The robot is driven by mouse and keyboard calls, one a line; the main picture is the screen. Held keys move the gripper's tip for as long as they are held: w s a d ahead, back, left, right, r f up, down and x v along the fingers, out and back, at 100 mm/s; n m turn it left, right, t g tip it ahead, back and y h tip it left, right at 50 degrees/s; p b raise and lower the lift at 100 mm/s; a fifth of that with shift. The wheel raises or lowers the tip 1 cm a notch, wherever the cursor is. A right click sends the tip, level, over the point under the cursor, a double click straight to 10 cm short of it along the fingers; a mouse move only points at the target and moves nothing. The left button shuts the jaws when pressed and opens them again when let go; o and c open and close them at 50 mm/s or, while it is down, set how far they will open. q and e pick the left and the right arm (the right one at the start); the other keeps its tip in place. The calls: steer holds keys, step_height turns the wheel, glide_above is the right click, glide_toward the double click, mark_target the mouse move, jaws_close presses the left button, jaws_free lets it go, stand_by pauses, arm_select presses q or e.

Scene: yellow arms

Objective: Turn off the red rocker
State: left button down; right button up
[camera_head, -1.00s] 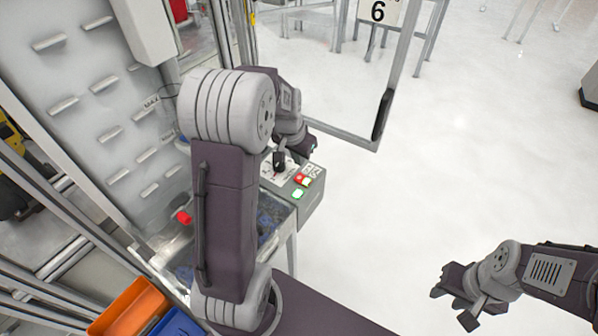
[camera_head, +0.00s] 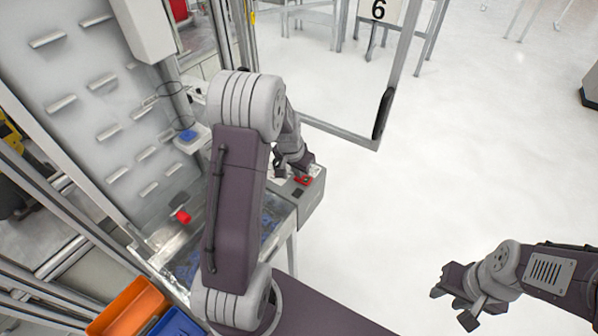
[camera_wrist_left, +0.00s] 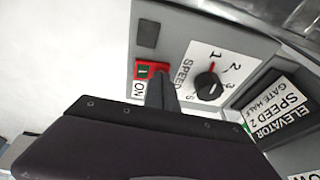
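The red rocker (camera_head: 303,180) sits on the grey control box (camera_head: 314,198) in the head view. In the left wrist view the red rocker (camera_wrist_left: 144,70) has a red frame and an "ON" label below it. My left gripper (camera_head: 296,166) is over the box beside the rocker. In the wrist view its narrow fingers (camera_wrist_left: 161,88) look shut together and overlap the rocker's right part; contact cannot be told for sure. My right gripper (camera_head: 453,306) is open and empty over the floor at the lower right.
A black speed dial (camera_wrist_left: 208,84) is right of the rocker in the wrist view, and a dark square button (camera_wrist_left: 148,35) is above it. An orange bin (camera_head: 130,308) and a blue bin (camera_head: 180,324) are at the lower left.

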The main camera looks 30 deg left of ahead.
mark_target(305, 180)
arm_select(q)
steer(key=shift+s+d, duration=0.15)
steer(key=shift+d, duration=0.1)
steer(key=shift+d+r+p, duration=0.1)
steer(key=shift+d+p, duration=0.2)
steer(key=shift+p, duration=0.1)
steer(key=shift+d, duration=0.35)
steer(key=shift+a+r, duration=0.1)
steer(key=shift+r, duration=0.1)
steer(key=r+p, duration=0.4)
steer(key=r, duration=0.1)
steer(key=shift+d+p, duration=0.3)
steer(key=shift+p, duration=0.05)
steer(key=b+v, duration=0.1)
steer(key=v, duration=0.7)
steer(key=shift+s+r, duration=0.3)
steer(key=shift+r, duration=0.05)
